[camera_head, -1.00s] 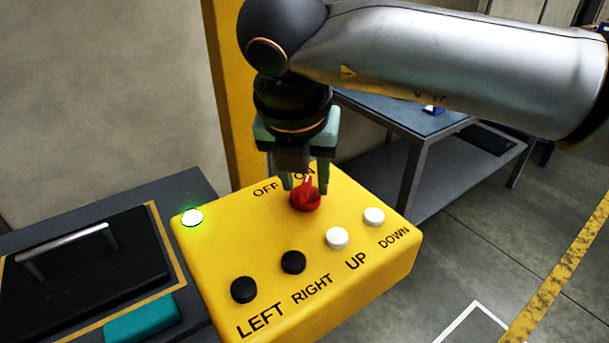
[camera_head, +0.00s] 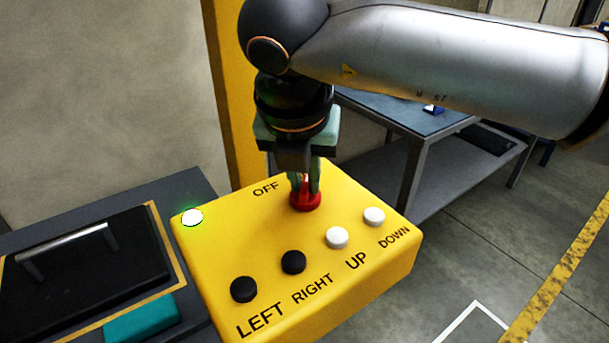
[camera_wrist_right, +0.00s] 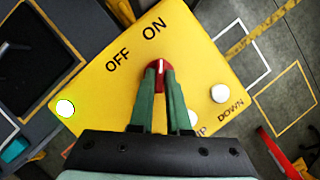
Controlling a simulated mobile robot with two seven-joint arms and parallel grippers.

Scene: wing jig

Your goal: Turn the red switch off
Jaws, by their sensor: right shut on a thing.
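The red switch (camera_head: 305,201) sits on top of the yellow control box (camera_head: 225,240), below the OFF and ON labels. It also shows in the right wrist view (camera_wrist_right: 161,66), where its white mark lies on the side towards ON. My right gripper (camera_head: 305,186) points down and is shut on the red switch's knob. Its green fingers (camera_wrist_right: 160,85) cover part of the knob, and the gripper hides the ON label in the head view. My left gripper is not in view.
The box also bears black LEFT (camera_head: 244,290) and RIGHT (camera_head: 293,262) buttons, white UP (camera_head: 337,238) and DOWN (camera_head: 374,216) buttons, and a lit lamp with a green glow (camera_head: 192,217). A dark case (camera_head: 90,265) lies at left. A grey table (camera_head: 400,120) stands behind.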

